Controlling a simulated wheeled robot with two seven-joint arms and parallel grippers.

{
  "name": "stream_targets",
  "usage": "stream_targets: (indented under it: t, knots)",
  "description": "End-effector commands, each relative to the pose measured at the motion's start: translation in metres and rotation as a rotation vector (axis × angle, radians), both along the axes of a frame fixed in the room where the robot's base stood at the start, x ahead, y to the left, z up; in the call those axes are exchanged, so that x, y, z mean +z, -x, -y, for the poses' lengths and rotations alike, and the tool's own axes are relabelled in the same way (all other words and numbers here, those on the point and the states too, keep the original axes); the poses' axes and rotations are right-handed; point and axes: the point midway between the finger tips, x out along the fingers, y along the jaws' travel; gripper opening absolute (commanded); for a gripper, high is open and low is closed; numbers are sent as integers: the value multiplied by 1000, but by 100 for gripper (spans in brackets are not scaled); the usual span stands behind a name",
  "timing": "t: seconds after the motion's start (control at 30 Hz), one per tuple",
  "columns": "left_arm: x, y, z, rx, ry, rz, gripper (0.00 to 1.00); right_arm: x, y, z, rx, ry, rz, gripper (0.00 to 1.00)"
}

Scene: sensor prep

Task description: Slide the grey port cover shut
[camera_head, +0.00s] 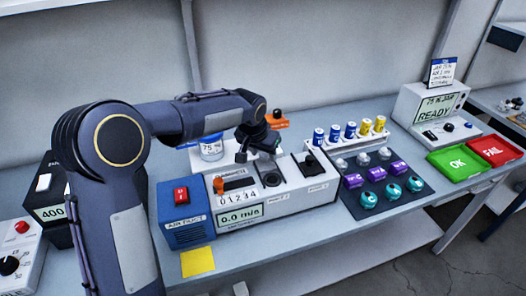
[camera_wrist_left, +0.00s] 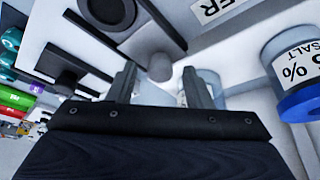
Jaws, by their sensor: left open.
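The white port unit (camera_head: 290,195) stands on the bench with a blue inlet box at its left end. My left gripper (camera_head: 257,152) is over the unit's back edge, pointing down, open. In the wrist view a pale grey round knob (camera_wrist_left: 160,67) stands between the spread fingers, with gaps seen at both sides. I cannot tell whether this knob belongs to the grey port cover. My right gripper is out of view.
A salt jar (camera_wrist_left: 300,75) with a blue lid is close beside the gripper. Right of the unit are a dark vial rack (camera_head: 375,190), a green OK tray (camera_head: 459,161), a red FAIL tray (camera_head: 495,149) and a READY box (camera_head: 432,115). A yellow note (camera_head: 198,262) lies in front.

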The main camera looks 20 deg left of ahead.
Motion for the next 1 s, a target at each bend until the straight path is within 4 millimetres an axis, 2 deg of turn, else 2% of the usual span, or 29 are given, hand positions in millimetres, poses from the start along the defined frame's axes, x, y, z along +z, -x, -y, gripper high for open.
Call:
stream_targets:
  t: [0.07,0.4,0.63,0.8,1.0]
  knots:
    - [0,0,0,0,0,0,43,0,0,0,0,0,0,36]
    - [1,0,0,0,0,0,0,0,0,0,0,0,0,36]
    - [-1,4,3,-2,0,1,0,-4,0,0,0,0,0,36]
    - [-3,31,22,-5,0,2,0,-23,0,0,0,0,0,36]
    - [0,50,34,-3,0,2,0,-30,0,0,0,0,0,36]
